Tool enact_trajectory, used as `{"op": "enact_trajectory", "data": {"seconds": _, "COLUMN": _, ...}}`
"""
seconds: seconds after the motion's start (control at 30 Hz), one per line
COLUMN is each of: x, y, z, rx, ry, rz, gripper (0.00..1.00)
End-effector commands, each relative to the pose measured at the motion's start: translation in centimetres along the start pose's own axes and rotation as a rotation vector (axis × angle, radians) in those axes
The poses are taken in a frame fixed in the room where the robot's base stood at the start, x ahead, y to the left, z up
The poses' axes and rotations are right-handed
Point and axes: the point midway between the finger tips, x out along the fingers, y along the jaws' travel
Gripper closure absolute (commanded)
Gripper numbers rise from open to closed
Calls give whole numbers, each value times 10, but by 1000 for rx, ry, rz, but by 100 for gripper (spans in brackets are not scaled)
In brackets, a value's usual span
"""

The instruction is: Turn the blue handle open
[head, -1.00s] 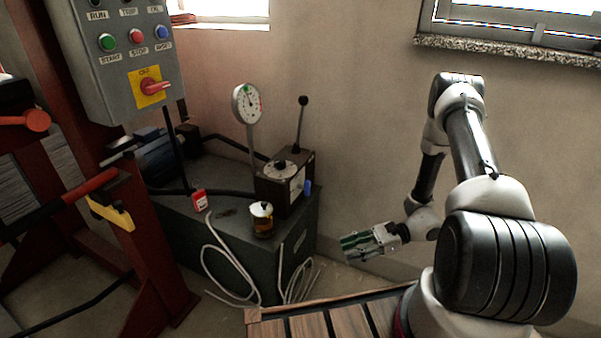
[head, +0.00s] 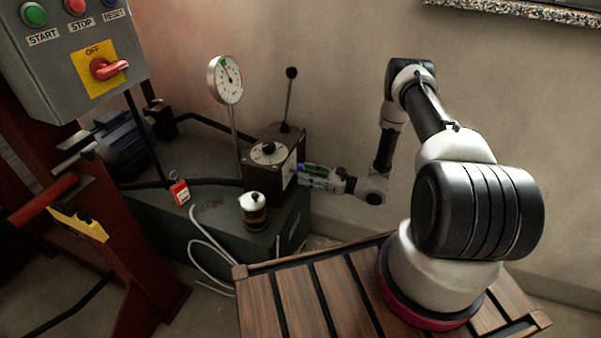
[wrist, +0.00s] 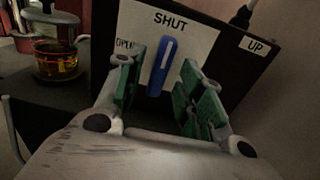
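The blue handle (wrist: 163,67) sits on a white plate (wrist: 190,42) on the side of a dark box, in the wrist view. It stands nearly upright, its top leaning slightly right, below the word SHUT. The word OPEN is at its left, partly covered by a finger. My gripper (wrist: 162,92) is open, with one green-padded finger on each side of the handle and a gap visible on both sides. In the head view my gripper (head: 305,174) is at the right side of the dark box (head: 275,160), and it hides the handle there.
A jar with amber liquid (head: 254,211) stands on the dark tank near the box. A dial gauge (head: 226,80) and an upright black-knobbed lever (head: 289,98) rise beside it. A red tag (head: 180,192) lies left. A slatted wooden platform (head: 262,300) is under my arm.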

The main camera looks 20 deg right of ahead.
Motion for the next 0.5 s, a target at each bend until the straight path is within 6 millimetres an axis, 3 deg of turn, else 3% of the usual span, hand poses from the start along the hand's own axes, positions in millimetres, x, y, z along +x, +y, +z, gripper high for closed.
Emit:
{"op": "enact_trajectory", "data": {"seconds": 0.2, "x": 25, "y": 0, "z": 0, "rx": 1, "ry": 0, "rz": 1, "gripper": 62}}
{"op": "enact_trajectory", "data": {"seconds": 0.5, "x": 28, "y": 0, "z": 0, "rx": 1, "ry": 0, "rz": 0, "gripper": 62}}
